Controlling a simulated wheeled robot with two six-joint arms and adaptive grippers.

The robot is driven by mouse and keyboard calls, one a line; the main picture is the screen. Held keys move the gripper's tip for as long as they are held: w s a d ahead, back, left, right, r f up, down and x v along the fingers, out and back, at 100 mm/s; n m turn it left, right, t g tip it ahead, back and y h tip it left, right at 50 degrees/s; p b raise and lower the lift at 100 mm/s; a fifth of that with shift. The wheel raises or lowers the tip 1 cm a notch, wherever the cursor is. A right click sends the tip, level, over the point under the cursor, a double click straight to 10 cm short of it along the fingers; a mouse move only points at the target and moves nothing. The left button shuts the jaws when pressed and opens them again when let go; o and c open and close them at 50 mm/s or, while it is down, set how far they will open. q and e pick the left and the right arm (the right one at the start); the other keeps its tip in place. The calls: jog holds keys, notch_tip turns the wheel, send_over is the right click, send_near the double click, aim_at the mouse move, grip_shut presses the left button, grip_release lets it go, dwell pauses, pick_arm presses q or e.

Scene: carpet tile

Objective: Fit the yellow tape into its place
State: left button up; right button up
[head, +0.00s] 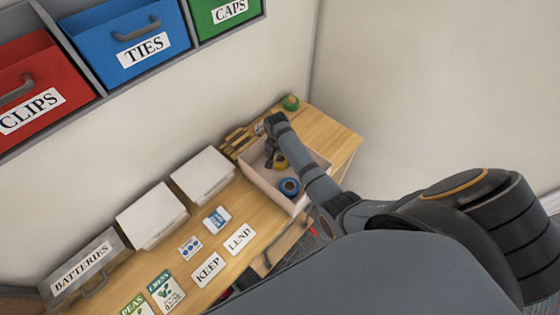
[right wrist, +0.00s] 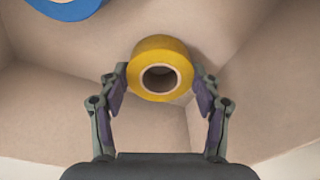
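The yellow tape (head: 281,163) is a thick roll inside the pale tray (head: 318,158) at the far right end of the table. My right gripper (head: 272,163) reaches down into the tray at the roll. In the right wrist view the yellow tape (right wrist: 160,50) sits between the fingertips of my right gripper (right wrist: 160,78), with a finger against each side. Its hole faces the camera. A blue tape roll (head: 289,187) lies in the tray nearer the front, and its edge shows in the right wrist view (right wrist: 65,8). My left gripper is out of view.
A green round item (head: 291,102) stands behind the tray. Two white boxes (head: 202,174) (head: 152,214) and a grey BATTERIES box (head: 82,268) line the wall. KEEP (head: 207,269) and LEND (head: 239,239) cards lie on the wooden table. Red, blue and green bins hang above.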

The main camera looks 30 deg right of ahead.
jog(key=shift+c, duration=1.1)
jog(key=c, duration=0.3)
jog(key=shift+c, duration=0.2)
